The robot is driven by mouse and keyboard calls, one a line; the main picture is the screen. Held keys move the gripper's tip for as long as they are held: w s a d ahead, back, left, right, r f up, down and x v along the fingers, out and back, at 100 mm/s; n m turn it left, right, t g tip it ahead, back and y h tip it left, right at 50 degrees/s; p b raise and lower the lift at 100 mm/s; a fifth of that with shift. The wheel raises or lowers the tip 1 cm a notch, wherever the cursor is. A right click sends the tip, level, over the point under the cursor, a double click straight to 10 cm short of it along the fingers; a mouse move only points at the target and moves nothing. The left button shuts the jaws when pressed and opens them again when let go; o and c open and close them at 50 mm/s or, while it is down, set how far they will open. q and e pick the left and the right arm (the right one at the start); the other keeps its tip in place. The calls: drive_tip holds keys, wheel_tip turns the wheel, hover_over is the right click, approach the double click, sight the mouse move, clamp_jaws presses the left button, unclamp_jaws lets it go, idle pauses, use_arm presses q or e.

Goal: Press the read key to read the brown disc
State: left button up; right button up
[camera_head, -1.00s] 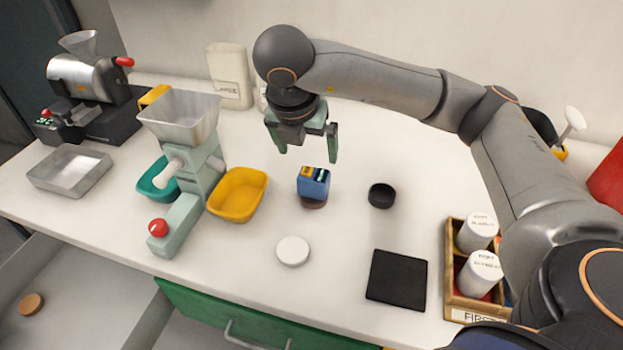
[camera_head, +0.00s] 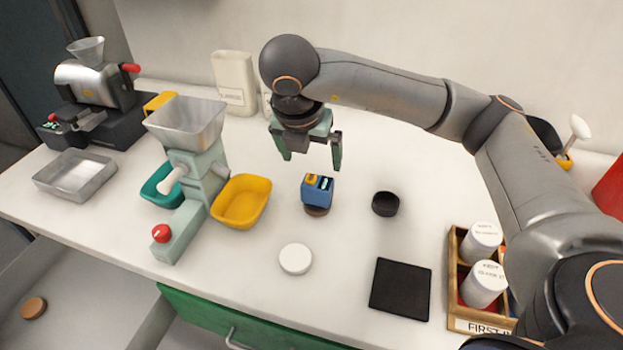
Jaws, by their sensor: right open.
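A small blue reader (camera_head: 318,190) stands on the white counter near the middle. Its top has an orange-yellow part and a small pale part; which one is the read key I cannot tell. A brown disc (camera_head: 316,211) lies under the reader, with only its front edge showing. My right gripper (camera_head: 311,162) is open and empty, pointing down. It hangs above and slightly behind the reader, with its fingers apart, not touching it. My left gripper is not in view.
A white disc (camera_head: 295,259), a black cup (camera_head: 385,204) and a black square mat (camera_head: 401,289) lie around the reader. A yellow tray (camera_head: 242,203) and a green mill (camera_head: 190,190) stand to the left. A wooden box with white jars (camera_head: 483,284) stands at right.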

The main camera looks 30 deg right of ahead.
drive_tip(key=shift+c, duration=0.2)
clamp_jaws()
idle(0.5)
idle(0.9)
